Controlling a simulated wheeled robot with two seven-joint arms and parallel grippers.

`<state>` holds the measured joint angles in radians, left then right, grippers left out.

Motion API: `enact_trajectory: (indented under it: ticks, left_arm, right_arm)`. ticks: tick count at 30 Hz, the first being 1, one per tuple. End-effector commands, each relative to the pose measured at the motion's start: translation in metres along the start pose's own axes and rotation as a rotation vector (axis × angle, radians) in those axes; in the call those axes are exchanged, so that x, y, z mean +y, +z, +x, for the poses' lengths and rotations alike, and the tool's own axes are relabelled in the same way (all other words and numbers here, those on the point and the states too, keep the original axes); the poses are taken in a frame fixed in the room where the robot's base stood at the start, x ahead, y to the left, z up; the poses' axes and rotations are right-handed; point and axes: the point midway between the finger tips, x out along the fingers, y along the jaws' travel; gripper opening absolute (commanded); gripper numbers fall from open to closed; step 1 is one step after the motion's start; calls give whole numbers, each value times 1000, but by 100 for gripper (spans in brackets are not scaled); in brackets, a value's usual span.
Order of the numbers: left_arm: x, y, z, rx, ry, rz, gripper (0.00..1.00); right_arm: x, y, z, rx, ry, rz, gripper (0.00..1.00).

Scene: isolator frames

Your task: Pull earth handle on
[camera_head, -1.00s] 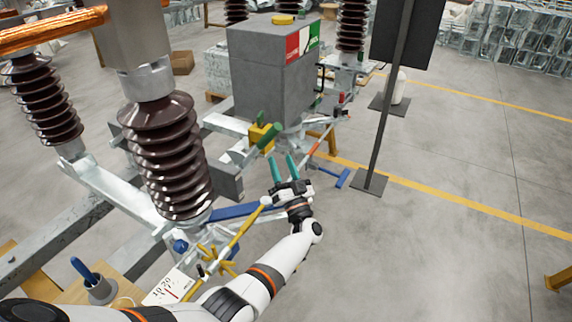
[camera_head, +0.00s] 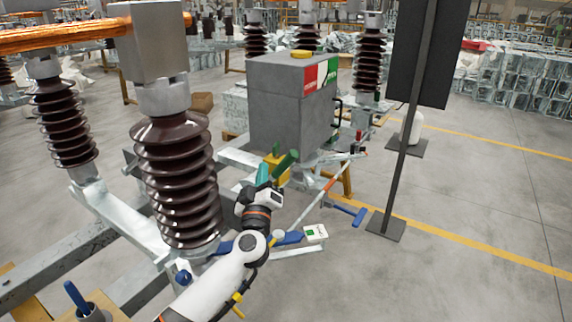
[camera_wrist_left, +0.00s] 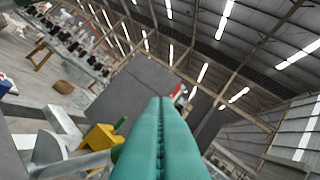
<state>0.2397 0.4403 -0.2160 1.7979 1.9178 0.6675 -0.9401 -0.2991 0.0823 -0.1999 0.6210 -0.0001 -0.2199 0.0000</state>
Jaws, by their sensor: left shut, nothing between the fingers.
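A green handle (camera_head: 286,160) stands out at a slant from a yellow block (camera_head: 276,171) below the grey cabinet. The yellow block also shows in the left wrist view (camera_wrist_left: 101,138), left of my fingers. Nothing legible marks which lever is the earth handle. My left gripper (camera_head: 263,172) has its teal fingers shut and empty, just left of the yellow block in the head view; contact cannot be told. The shut fingers (camera_wrist_left: 160,140) fill the lower middle of the wrist view. A blue bar (camera_head: 292,238) runs partly hidden behind my left arm. My right gripper is out of view.
The grey cabinet (camera_head: 283,108) with a red and green label stands behind. A brown ribbed insulator (camera_head: 181,180) stands close left of my arm. A red and white rod (camera_head: 327,187) and a dark panel on a stand (camera_head: 403,165) are right.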

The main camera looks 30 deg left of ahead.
Motion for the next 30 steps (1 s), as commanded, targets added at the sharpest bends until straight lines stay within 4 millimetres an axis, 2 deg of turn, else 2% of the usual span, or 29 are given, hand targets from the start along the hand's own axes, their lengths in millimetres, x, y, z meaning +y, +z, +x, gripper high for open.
enact_trajectory:
  ticks: [1, 4, 8, 11, 23, 25, 30]
  left_arm:
    - [-7, 1, -7, 23, -37, -50, 0]
    - [-19, 4, -13, 56, -76, -116, 0]
    - [-25, 6, -8, 67, -89, -140, 0]
    - [-26, 6, 5, 65, -88, -139, 0]
    - [-33, 1, 88, 62, -85, -137, 0]
    - [-32, -16, 79, 68, -84, -138, 0]
    - [-34, -32, 72, 66, -85, -136, 0]
  right_arm:
    - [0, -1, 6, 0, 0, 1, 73]
    - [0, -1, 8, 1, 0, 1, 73]
    - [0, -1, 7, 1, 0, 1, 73]
    - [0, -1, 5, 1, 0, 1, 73]
    - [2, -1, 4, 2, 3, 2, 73]
    - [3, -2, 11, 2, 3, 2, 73]
    - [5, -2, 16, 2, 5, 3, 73]
